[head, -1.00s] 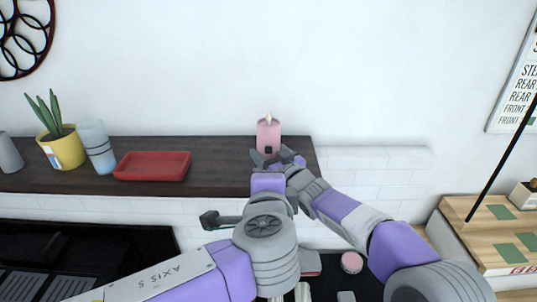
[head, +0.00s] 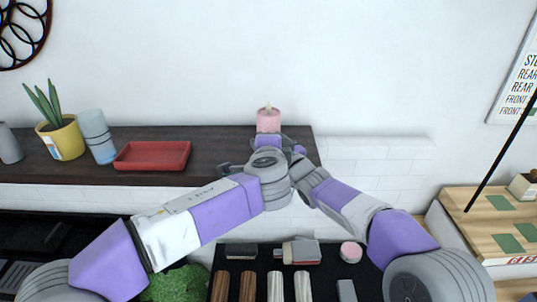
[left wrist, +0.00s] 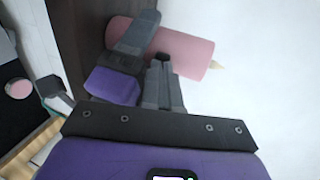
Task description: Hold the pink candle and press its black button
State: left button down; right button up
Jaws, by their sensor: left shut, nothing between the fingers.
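The pink candle (head: 268,121) stands at the back of the dark shelf in the head view, its lower part hidden behind my arms. In the left wrist view the candle (left wrist: 185,52) shows sideways, its wick pointing right. My left gripper (left wrist: 163,60) is shut and empty, its tips at or very near the candle's side. I cannot tell whether they touch it. The black button is hidden or cannot be told from the dark tips. My right gripper (left wrist: 138,33) has one grey finger across the candle's lower part; its other finger and its grip are hidden.
Below lies a black surface with several brushes and blocks (head: 297,251). A wooden table (head: 495,225) stands at the right.

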pick_arm(q)
jog(key=shift+w, duration=0.4)
jog(key=shift+w, duration=0.9)
pick_arm(e)
jog(key=shift+s, duration=0.1)
pick_arm(q)
jog(key=shift+f, duration=0.1)
pick_arm(e)
jog(key=shift+a, duration=0.1)
pick_arm(q)
jog(key=shift+s, duration=0.1)
jog(key=v, duration=1.4)
jog(key=shift+f, duration=0.3)
